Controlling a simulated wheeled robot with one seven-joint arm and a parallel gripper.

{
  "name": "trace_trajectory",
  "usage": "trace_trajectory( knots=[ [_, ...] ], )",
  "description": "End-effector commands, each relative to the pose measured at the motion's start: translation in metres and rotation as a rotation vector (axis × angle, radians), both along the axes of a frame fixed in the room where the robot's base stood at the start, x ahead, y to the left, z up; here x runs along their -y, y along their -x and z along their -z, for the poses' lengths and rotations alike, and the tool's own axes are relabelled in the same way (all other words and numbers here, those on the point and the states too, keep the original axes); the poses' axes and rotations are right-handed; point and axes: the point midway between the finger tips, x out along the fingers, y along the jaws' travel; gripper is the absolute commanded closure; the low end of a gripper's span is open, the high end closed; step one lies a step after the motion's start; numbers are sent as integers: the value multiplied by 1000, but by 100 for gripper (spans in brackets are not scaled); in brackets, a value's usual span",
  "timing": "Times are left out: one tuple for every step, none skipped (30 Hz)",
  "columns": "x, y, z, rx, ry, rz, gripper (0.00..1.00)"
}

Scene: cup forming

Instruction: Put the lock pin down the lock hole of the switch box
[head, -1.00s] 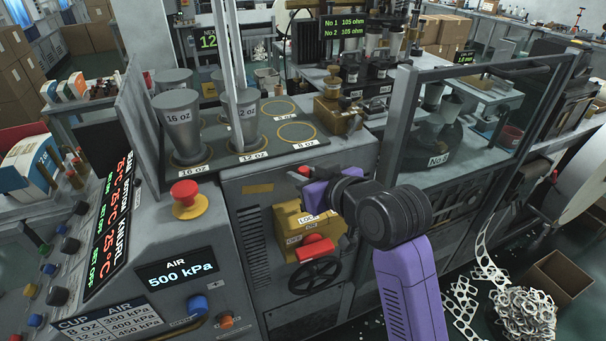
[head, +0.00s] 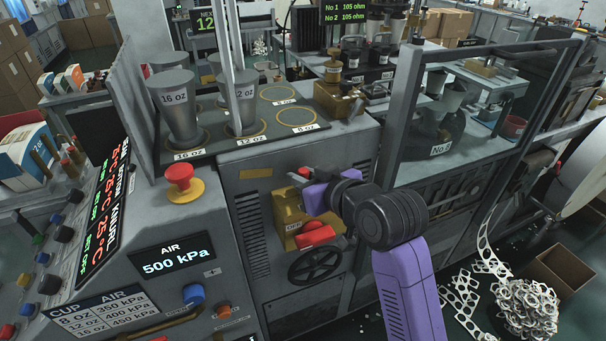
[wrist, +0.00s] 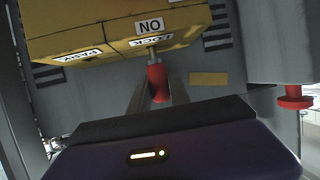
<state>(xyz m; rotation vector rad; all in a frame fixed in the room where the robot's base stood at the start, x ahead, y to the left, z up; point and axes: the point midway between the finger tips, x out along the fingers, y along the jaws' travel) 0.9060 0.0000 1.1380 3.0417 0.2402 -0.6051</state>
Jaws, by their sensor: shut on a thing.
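The yellow switch box (head: 284,212) is mounted on the grey machine front, with a red handle (head: 315,234) on its front. My gripper (wrist: 157,88) is shut on the lock pin (wrist: 156,73), with a finger on each side of its red head. The pin's grey shank points at the box face (wrist: 100,35) by the LOCK label and reaches its edge; I cannot tell whether the tip is inside the lock hole, which is hidden. In the head view my purple gripper (head: 318,193) is over the box's upper right, and the red pin head (head: 304,171) shows beside it.
A black handwheel (head: 315,265) sits just below the box. A red emergency button (head: 180,178) stands on the console at left. The station deck (head: 215,145) above holds metal cup forms. A glass-guarded machine (head: 470,140) is on the right.

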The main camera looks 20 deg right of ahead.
Motion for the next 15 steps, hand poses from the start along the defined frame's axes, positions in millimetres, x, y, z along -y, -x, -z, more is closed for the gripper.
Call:
trace_trajectory(
  knots=[
    [0, 0, 3, 0, 0, 0, 100],
    [0, 0, 4, 0, 0, 0, 100],
    [0, 0, 5, 0, 0, 0, 100],
    [0, 0, 5, 0, 0, 0, 100],
    [0, 0, 6, 0, 0, 0, 100],
    [0, 0, 6, 1, 0, 0, 100],
    [0, 0, 6, 1, 0, 0, 100],
    [0, 0, 6, 1, 0, 0, 100],
    [0, 0, 6, 1, 0, 0, 100],
    [0, 0, 6, 1, 0, 0, 100],
    [0, 0, 6, 1, 0, 0, 100],
    [0, 0, 6, 1, 0, 0, 100],
    [0, 0, 6, 1, 0, 0, 100],
    [0, 0, 6, 1, 0, 0, 100],
    [0, 0, 6, 1, 0, 0, 75]
  ],
)
